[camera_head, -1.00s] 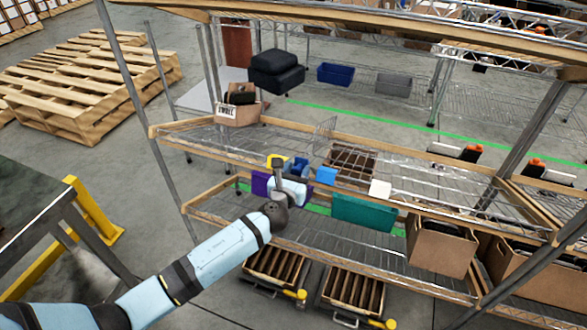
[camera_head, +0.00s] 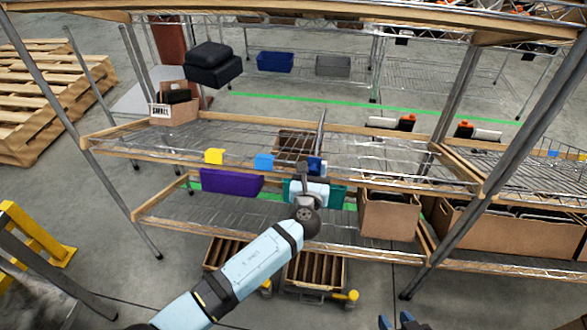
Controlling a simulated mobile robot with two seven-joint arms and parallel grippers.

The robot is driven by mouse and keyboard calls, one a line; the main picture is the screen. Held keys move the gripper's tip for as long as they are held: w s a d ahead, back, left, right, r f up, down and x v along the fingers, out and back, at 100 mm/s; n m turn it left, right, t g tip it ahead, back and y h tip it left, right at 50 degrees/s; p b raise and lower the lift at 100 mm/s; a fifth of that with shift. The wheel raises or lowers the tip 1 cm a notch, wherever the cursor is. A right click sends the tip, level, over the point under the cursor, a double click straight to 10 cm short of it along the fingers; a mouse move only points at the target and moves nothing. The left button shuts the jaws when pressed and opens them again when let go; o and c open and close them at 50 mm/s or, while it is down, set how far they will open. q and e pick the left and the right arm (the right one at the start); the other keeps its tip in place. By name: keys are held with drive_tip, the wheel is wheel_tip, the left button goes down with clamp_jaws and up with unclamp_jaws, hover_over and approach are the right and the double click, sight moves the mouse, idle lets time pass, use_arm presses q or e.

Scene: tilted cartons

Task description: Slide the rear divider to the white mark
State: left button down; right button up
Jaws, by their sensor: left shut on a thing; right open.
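A thin wire divider (camera_head: 321,131) stands upright on the upper wire shelf (camera_head: 225,139), seen almost edge-on. My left gripper (camera_head: 315,166) is shut on its front end at the shelf's front edge. A yellow tag (camera_head: 214,156) and a light blue tag (camera_head: 264,161) sit on that edge to the left of the gripper. The white mark is not visible; my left gripper and wrist cover part of the front edge. My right gripper (camera_head: 397,321) shows only as blue fingertips at the bottom edge, open and apart from the shelf.
A cardboard carton (camera_head: 389,218) stands on the lower shelf, right of my arm. An open box (camera_head: 174,112) stands at the upper shelf's left end.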

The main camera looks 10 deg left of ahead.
use_arm(q)
drive_tip(key=shift+s+d, duration=0.1)
drive_tip(key=shift+d, duration=0.55)
drive_tip(key=c, duration=0.9)
unclamp_jaws()
drive_tip(key=shift+d, duration=0.1)
drive_tip(key=shift+o, duration=0.7)
use_arm(e)
drive_tip(key=shift+d, duration=0.1)
use_arm(q)
drive_tip(key=s+p, duration=0.3)
drive_tip(key=s, duration=0.4)
drive_tip(key=shift+s, duration=0.25)
use_arm(e)
drive_tip(key=shift+s+r, duration=0.1)
drive_tip(key=shift+r, duration=0.4)
